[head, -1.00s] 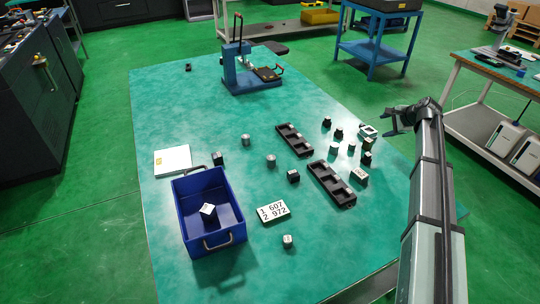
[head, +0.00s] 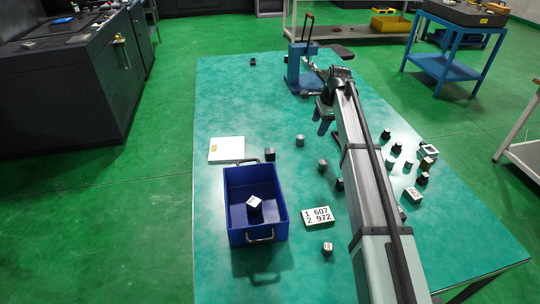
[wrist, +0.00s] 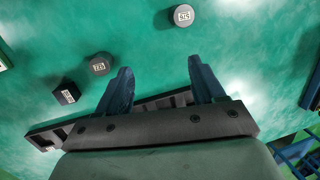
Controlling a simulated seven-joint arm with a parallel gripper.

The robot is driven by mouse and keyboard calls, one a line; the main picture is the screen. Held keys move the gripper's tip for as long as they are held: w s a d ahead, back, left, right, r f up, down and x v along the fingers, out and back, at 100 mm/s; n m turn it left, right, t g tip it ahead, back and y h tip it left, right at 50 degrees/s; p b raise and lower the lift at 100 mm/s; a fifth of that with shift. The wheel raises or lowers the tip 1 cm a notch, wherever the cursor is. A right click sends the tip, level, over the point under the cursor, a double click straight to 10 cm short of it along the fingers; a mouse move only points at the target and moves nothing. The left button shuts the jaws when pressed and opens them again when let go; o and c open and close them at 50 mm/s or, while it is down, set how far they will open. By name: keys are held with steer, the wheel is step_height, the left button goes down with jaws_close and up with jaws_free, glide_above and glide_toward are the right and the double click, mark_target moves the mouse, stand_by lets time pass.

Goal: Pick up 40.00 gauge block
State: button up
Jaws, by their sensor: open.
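I cannot read a 40.00 marking on any block. Candidates in the head view are a white-faced block (head: 412,194) at the right, several dark blocks and cylinders around it, and a dark block with a white top (head: 254,204) inside the blue bin (head: 232,239). My gripper (head: 325,118) is over the table's upper middle, pointing down. In the wrist view my gripper (wrist: 159,68) is open with nothing between its fingers. Two dark cylinders with white labels (wrist: 98,65) (wrist: 181,16) and a small dark block (wrist: 66,92) lie beyond it, apart from the fingers.
A blue press (head: 304,72) stands at the table's far end. A number plate (head: 318,217) and a white pad (head: 226,150) lie near the bin.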

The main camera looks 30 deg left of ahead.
mark_target(270, 151)
steer(key=s+a+r+h, duration=0.2)
steer(key=s+a, duration=1)
steer(key=a, duration=0.1)
steer(key=shift+n, duration=0.3)
steer(key=f, duration=1.3)
steer(key=shift+s+a+f, duration=0.25)
steer(key=shift+a+f, duration=0.05)
steer(key=shift+f, duration=0.05)
steer(key=shift+r, duration=0.1)
jaws_close()
